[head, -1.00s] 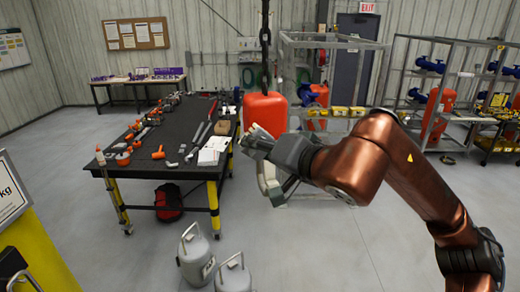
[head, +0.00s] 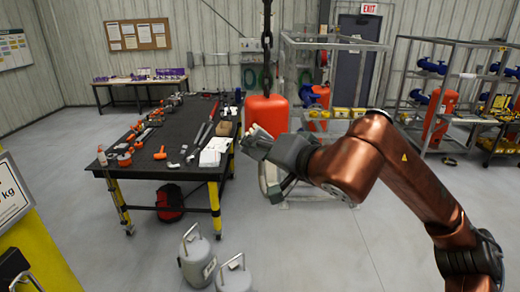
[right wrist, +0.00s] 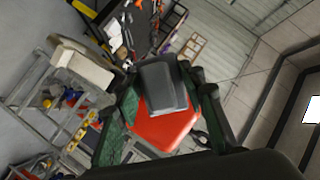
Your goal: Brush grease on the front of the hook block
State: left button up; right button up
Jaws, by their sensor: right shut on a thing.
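The orange-red hook block (head: 267,114) hangs from a dark chain beyond the near table's right end. It also shows in the right wrist view (right wrist: 160,128), behind a dark grey piece. My right gripper (head: 258,142) is just in front of the block's lower part and overlaps it in the head view. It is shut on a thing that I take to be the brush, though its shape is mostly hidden. I cannot tell whether it touches the block. No grease can be made out. My left gripper cannot be made out.
A black-topped table (head: 130,172) with several tools stands left of the block. Two grey canisters (head: 197,258) stand on the floor in front. Metal racks (head: 440,75) stand at the right. A yellow post (head: 38,240) is at the near left.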

jog(key=shift+w+a, duration=0.2)
jog(key=shift+w, duration=0.4)
jog(key=shift+d, duration=0.1)
jog(key=w+d, duration=0.2)
jog(key=d, duration=0.4)
jog(key=shift+d, duration=0.4)
dwell(0.7)
jog(key=shift+w+d, duration=0.1)
jog(key=shift+w, duration=0.05)
